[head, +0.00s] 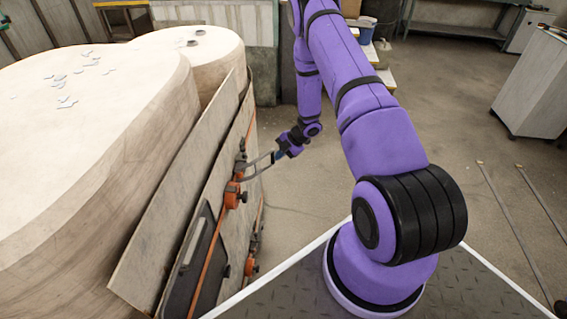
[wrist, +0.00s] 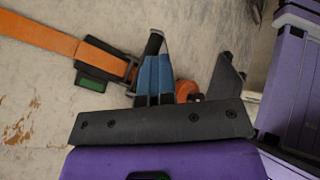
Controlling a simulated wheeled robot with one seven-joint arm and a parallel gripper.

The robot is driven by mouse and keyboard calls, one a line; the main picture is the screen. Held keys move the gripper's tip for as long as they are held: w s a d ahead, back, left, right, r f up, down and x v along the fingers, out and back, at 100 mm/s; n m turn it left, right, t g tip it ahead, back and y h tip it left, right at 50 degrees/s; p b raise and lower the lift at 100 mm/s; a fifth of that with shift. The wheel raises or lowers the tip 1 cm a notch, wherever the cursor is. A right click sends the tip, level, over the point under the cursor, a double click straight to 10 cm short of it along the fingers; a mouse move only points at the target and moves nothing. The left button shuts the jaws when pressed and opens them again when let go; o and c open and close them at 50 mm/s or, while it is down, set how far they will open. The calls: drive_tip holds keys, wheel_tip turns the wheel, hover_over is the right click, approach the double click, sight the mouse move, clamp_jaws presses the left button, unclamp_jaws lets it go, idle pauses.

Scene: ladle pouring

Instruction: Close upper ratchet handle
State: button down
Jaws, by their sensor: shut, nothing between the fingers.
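In the head view, the ratchet (head: 240,165) is an orange and dark fitting on the upright wooden board. Grey curved bars reach from this area toward my gripper (head: 277,156); I cannot tell if they touch it. In the wrist view, a dark buckle with a green patch (wrist: 97,72) lies on the board, with an orange strap (wrist: 40,37) running left from it. My gripper (wrist: 154,62) shows blue fingers close together, with nothing seen between them. The fingertips are just right of the buckle. How far the handle stands open is not clear.
More orange ratchet parts (head: 251,266) sit lower on the board (head: 165,240). A large pale rounded block (head: 90,130) stands behind the board at left. Open floor (head: 430,120) lies right of my arm. A grey cabinet (head: 535,85) stands at far right.

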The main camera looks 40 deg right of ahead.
drive_tip(key=w+a+n+g, duration=0.1)
drive_tip(key=w+n+g, duration=0.1)
drive_tip(key=w, duration=0.3)
drive_tip(key=w+a+n+g+y, duration=0.1)
drive_tip(key=w+a+n+g, duration=0.1)
drive_tip(key=w+n, duration=0.2)
drive_tip(key=shift+w, duration=1.05)
drive_tip(key=shift+d, duration=0.1)
